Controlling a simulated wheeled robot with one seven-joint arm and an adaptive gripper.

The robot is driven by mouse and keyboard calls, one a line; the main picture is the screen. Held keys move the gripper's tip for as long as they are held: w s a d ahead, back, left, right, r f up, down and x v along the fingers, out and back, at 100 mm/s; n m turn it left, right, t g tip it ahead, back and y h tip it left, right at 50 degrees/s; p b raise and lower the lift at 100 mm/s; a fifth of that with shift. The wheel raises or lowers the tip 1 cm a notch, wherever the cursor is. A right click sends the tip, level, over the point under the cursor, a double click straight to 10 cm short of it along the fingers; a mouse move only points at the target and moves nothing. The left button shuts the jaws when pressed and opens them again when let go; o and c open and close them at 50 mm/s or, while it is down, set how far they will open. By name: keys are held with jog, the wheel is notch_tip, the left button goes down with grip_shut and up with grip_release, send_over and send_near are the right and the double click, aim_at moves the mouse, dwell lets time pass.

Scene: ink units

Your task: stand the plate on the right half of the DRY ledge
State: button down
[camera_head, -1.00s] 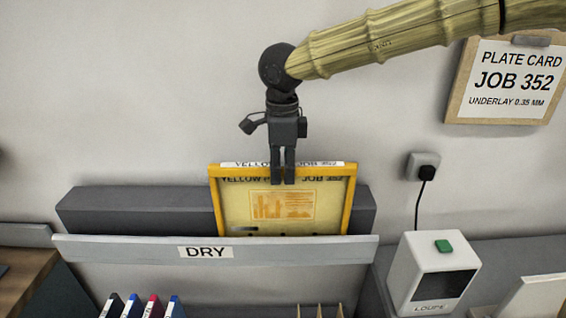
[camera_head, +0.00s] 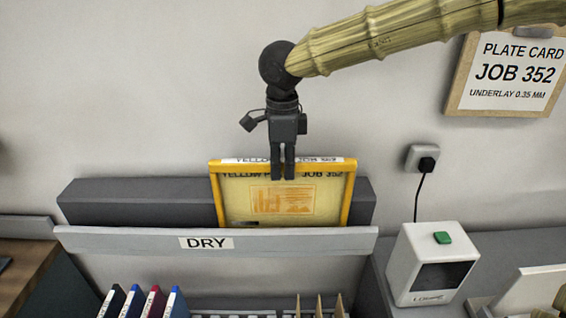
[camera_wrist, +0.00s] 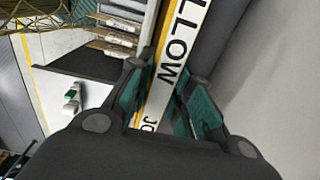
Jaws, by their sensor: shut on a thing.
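The yellow-framed plate (camera_head: 250,205) stands upright on the right half of the DRY ledge (camera_head: 300,241), behind its front lip. Its lower edge is hidden by the lip. Its top strip reads "YELLOW" and "JOB 352". My gripper (camera_head: 283,178) points down from above and is shut on the middle of the plate's top edge. In the wrist view, the two green-padded fingers (camera_wrist: 163,100) pinch the plate's white labelled top edge (camera_wrist: 172,60).
A white loupe box (camera_head: 420,265) with a green button stands to the right, below a wall socket (camera_head: 423,158). A JOB 352 card (camera_head: 510,75) hangs at upper right. Coloured folders (camera_head: 150,303) stand below the ledge. The ledge's left half is bare.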

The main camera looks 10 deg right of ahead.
jog(key=shift+f, duration=0.15)
jog(key=c, duration=1.2)
grip_release()
notch_tip(320, 180, up, 12)
jog(key=shift+s, duration=0.2)
notch_tip(320, 180, up, 5)
jog(key=p, duration=0.5)
